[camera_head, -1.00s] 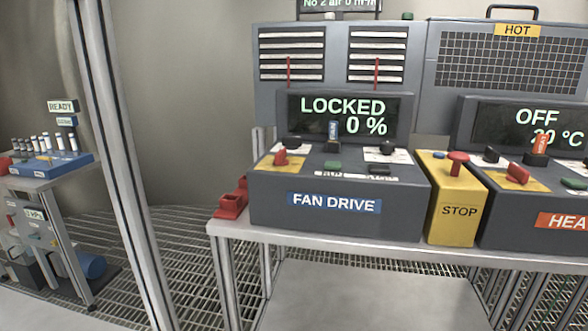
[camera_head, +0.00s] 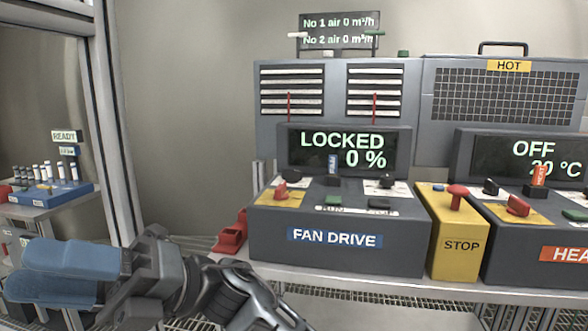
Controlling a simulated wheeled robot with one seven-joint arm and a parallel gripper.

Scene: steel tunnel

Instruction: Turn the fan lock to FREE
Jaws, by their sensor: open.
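The fan drive box (camera_head: 338,245) is a dark grey console on the bench, with a blue FAN DRIVE label. Its screen (camera_head: 341,151) reads LOCKED and 0 %. A red knob (camera_head: 282,190) sits on a yellow plate at the left of its sloped top, with a black knob (camera_head: 292,176) just behind it. Another black knob (camera_head: 386,181) is at the right, and green and black buttons are at the front. My gripper (camera_head: 22,272), with blue fingers, is at the lower left, left of the bench and well apart from the box. Its fingers are apart and nothing shows between them.
A yellow STOP box (camera_head: 458,240) with a red mushroom button stands right of the fan drive. The heater box (camera_head: 540,250) is beyond it, its screen reading OFF. A red tray (camera_head: 230,236) lies at the bench's left end. A metal post (camera_head: 112,130) rises at left.

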